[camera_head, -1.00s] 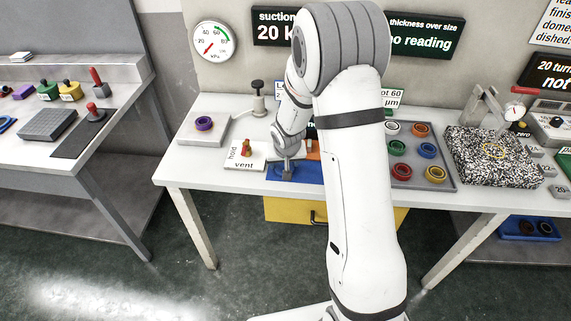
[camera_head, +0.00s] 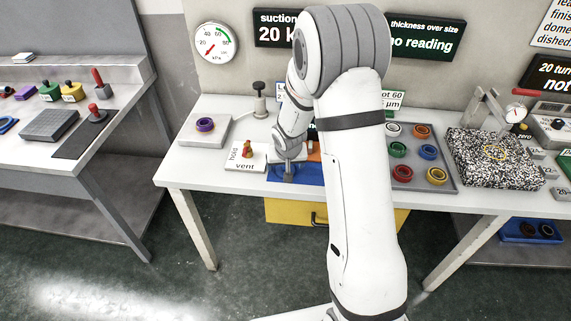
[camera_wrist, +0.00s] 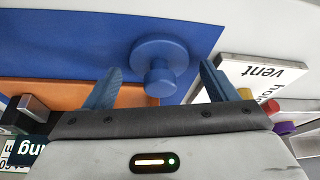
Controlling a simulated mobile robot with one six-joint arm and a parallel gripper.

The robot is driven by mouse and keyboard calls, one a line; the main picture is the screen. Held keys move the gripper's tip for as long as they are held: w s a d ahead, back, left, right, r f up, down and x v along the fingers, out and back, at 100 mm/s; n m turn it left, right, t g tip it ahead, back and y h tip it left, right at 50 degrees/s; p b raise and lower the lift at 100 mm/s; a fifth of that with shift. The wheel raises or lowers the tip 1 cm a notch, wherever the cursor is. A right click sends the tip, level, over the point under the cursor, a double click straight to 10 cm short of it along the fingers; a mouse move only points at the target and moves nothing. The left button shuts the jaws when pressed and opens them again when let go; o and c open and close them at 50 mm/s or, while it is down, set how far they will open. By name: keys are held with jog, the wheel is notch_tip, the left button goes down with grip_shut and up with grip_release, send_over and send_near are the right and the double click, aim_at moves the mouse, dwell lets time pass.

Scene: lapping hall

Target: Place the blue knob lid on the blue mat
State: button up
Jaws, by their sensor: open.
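The blue knob lid (camera_wrist: 160,60) lies on the blue mat (camera_wrist: 50,40) in the wrist view, knob towards the camera. My gripper (camera_wrist: 158,85) is open, with one finger to either side of the knob and clear gaps between. Nothing is held in it. In the head view my gripper (camera_head: 288,172) is over the blue mat (camera_head: 312,176), low down. My arm hides the right part of the mat there, and the lid cannot be made out.
The hold/vent plate (camera_head: 246,158) with a small lever lies left of the mat. An orange surface (camera_wrist: 60,95) borders the mat. A grey tray (camera_head: 452,183) of coloured rings is at the right, beside a speckled block (camera_head: 490,170). A pad with a purple ring (camera_head: 204,124) stands left.

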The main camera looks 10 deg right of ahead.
jog(key=v, duration=1.2)
jog(key=s+d+r, duration=0.1)
jog(key=s+r, duration=0.4)
jog(key=s, duration=0.7)
jog(key=s+r+n+g, duration=0.1)
jog(key=s+r, duration=0.5)
jog(key=s, duration=0.6)
jog(key=shift+s+d+g, duration=0.2)
jog(key=shift+d+g, duration=0.1)
jog(key=shift+d, duration=0.1)
jog(key=shift+c, duration=0.2)
